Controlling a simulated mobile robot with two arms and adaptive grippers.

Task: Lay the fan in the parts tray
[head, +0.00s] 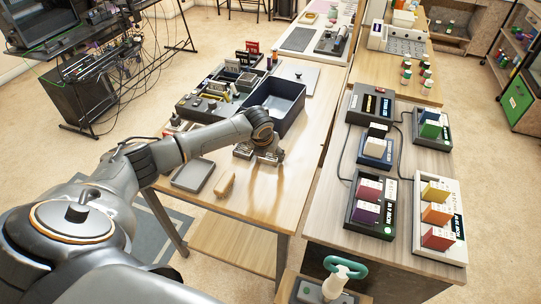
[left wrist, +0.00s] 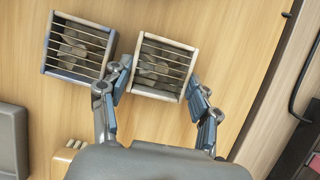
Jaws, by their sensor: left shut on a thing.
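A small square fan with a slatted grille and pale frame (left wrist: 163,67) sits between the fingers of my left gripper (left wrist: 161,84), which is shut on it. In the head view, my left gripper (head: 265,150) is low over the wooden table, with the fan mostly hidden beneath it. I cannot tell whether the fan touches the table. A second, similar grilled unit (left wrist: 78,46) lies just left of it, apart. A shallow grey tray (head: 193,176), apparently the parts tray, lies empty to the left; its edge shows in the left wrist view (left wrist: 14,140). My right gripper is out of view.
A tan block (head: 225,185) lies right of the grey tray. A deep dark bin (head: 278,104) and a tool-filled organizer (head: 215,98) stand behind my gripper. A second table (head: 325,215) with boxes of coloured blocks stands to the right.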

